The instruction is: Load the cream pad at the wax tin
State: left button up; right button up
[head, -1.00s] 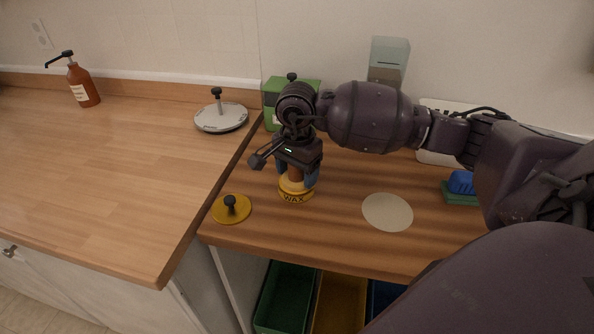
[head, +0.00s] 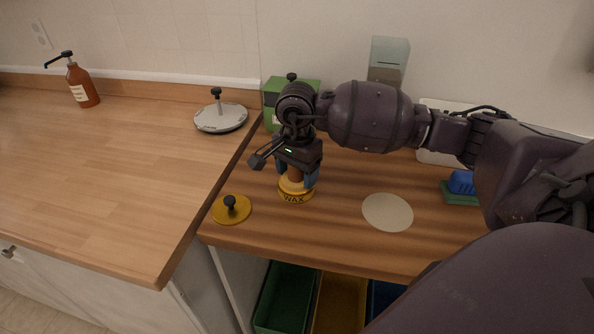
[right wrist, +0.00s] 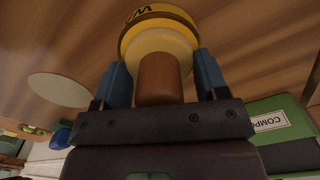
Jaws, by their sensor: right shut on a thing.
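The yellow wax tin (head: 295,198), marked WAX, stands on the wooden counter and also shows at the top of the right wrist view (right wrist: 135,14). The cream pad (right wrist: 160,42) has a brown upright handle (right wrist: 160,82). It is upright at the tin's open top, and its lower edge is within the tin's rim; exact contact is hard to tell. My right gripper (head: 297,180) points down over the tin. Its blue fingers are shut on the pad's handle. In the head view the gripper hides most of the pad. My left gripper is not in view.
A yellow lid with a black knob (head: 231,208) lies left of the tin. A flat cream disc (head: 387,212) lies to the right. A green box (head: 272,95) stands behind, and a blue brush (head: 461,183) lies far right. Open bins (head: 287,296) sit below the counter's front edge.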

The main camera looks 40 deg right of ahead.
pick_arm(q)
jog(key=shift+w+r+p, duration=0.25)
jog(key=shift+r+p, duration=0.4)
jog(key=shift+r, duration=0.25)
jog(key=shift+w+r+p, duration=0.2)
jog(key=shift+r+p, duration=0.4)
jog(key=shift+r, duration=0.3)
pick_arm(e)
jog(key=shift+r, duration=3.45)
